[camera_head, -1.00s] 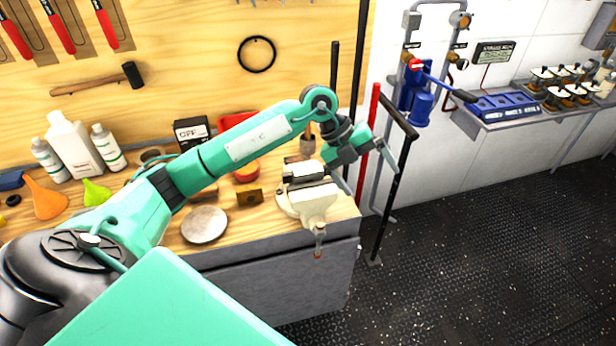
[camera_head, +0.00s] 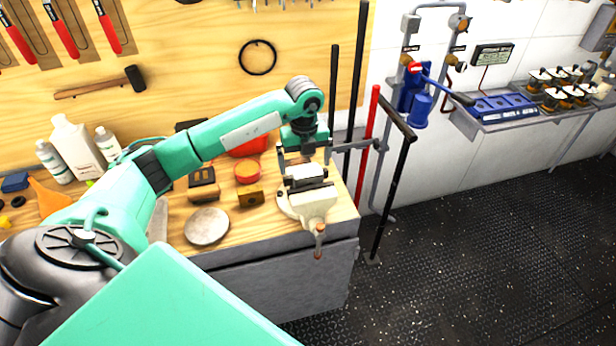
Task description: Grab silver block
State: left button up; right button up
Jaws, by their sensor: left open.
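A cream vise (camera_head: 311,205) is on the right end of the wooden bench. A small silver block (camera_head: 305,171) appears at the top of the vise, between its dark jaws; its exact edges are hard to tell. My left gripper (camera_head: 305,158) points down just above and behind the silver block. It is open, with its fingers apart and nothing visible between them. I cannot tell whether a fingertip touches the block or vise. My right gripper is out of view.
A round grey disc (camera_head: 207,226), a brass block (camera_head: 250,197) and a red-orange tin (camera_head: 247,171) stand left of the vise. White bottles (camera_head: 75,148) are at the back left. Tall dark and red bars (camera_head: 367,150) stand just right of the bench.

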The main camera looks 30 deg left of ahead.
aim_at(308, 173)
pick_arm(q)
jog(key=f+p, duration=0.2)
jog(key=f, duration=0.1)
jog(key=d+f+p, duration=0.1)
jog(key=f, duration=0.1)
jog(key=shift+w, duration=0.15)
jog(key=shift+a+f, duration=0.1)
jog(key=shift+f, duration=0.25)
jog(key=c, duration=1.4)
jog(key=shift+o, duration=0.2)
jog(key=shift+w+r, duration=0.1)
